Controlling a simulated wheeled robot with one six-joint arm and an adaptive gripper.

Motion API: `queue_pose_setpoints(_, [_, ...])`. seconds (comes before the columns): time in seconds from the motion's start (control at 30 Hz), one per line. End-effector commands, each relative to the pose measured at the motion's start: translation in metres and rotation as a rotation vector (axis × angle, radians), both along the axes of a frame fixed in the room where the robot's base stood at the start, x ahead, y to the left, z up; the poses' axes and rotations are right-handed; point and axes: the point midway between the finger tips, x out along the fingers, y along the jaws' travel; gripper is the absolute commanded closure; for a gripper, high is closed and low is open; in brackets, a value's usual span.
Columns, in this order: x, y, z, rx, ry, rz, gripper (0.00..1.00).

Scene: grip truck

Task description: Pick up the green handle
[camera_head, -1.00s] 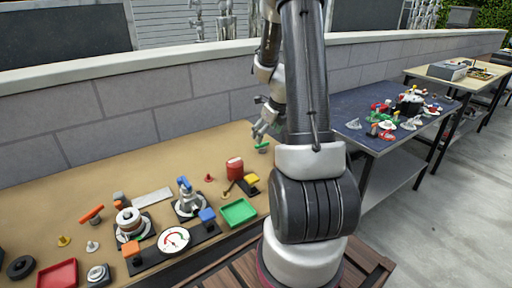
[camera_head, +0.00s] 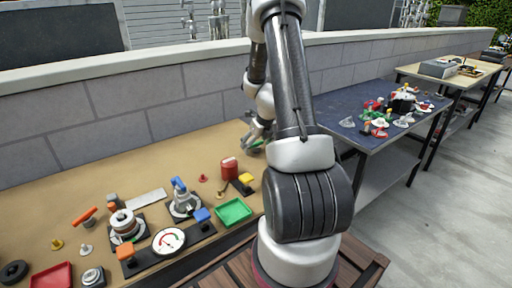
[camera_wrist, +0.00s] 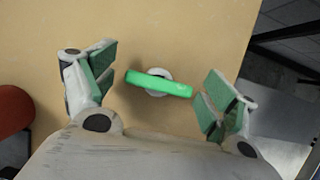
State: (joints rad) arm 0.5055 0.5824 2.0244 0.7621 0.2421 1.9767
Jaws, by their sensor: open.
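The green handle (camera_wrist: 160,84) is a bright green bar on a round pale base (camera_wrist: 155,92) that sits on the tan tabletop. In the wrist view it lies between and a little ahead of the two fingers of my gripper (camera_wrist: 162,88), tilted slightly down to the right. My gripper is open, and both green-padded fingers are apart from the handle. In the head view my gripper (camera_head: 254,136) is low over the table's far right part, and a bit of the green handle (camera_head: 256,144) shows beside it, mostly hidden.
A red cylinder (camera_head: 229,168) stands left of my gripper; a red rounded thing (camera_wrist: 14,112) shows at the wrist view's left edge. A green tray (camera_head: 233,212) and a gauge (camera_head: 168,240) are nearer. The tan table's right edge is close to the handle. A blue-topped table (camera_head: 345,105) stands right.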

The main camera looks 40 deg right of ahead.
Motion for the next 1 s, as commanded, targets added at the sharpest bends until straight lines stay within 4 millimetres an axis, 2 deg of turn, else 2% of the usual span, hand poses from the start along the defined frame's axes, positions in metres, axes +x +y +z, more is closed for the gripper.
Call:
queue_pose_setpoints(0.03, [0.0, 0.0, 0.0, 0.0, 0.0, 0.0, 0.14])
queue_pose_setpoints(0.3, [0.0, 0.0, 0.0, 0.0, 0.0, 0.0, 0.63])
queue_pose_setpoints(0.33, [0.0, 0.0, 0.0, 0.0, 0.0, 0.0, 0.66])
queue_pose_setpoints(0.67, [0.0, 0.0, 0.006, -0.001, -0.001, 0.002, 0.66])
queue_pose_setpoints(0.77, [0.001, 0.001, 0.022, -0.002, -0.003, 0.004, 0.66])
queue_pose_setpoints(1.0, [0.0, 0.0, 0.073, -0.002, -0.003, 0.002, 0.66])
